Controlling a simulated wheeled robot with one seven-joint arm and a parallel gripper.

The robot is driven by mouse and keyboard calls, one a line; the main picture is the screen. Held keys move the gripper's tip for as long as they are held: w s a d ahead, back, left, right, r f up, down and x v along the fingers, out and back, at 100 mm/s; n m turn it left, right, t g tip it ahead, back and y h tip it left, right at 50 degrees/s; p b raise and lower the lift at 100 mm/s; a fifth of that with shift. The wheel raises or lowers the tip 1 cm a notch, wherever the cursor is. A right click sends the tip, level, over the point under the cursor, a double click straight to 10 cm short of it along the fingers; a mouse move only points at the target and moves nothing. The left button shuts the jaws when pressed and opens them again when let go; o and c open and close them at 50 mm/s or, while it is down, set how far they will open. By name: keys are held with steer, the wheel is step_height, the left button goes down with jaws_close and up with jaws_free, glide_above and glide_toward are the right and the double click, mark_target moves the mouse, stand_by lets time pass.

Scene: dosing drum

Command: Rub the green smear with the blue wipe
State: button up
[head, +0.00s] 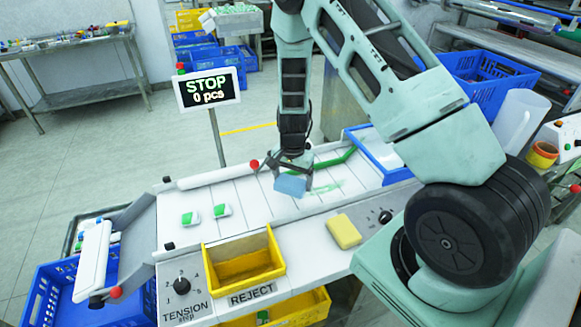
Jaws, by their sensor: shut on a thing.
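The blue wipe (290,185) is held in my gripper (296,168), which is shut on it. The wipe is low over the white slatted belt, at the left end of the green smear (325,188). I cannot tell if the wipe touches the belt. The smear is a faint pale green streak that runs to the right of the wipe. Part of it may be hidden behind the wipe and the gripper.
A green bar (335,161) stands behind the smear. Two green-and-white packets (221,210) lie on the belt at left. A yellow reject bin (243,262) and a yellow sponge (344,231) are in front. A screen (208,88) reads STOP, 0 pcs.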

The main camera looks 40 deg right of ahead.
steer(key=shift+r+p, duration=0.95)
steer(key=shift+r, duration=0.7)
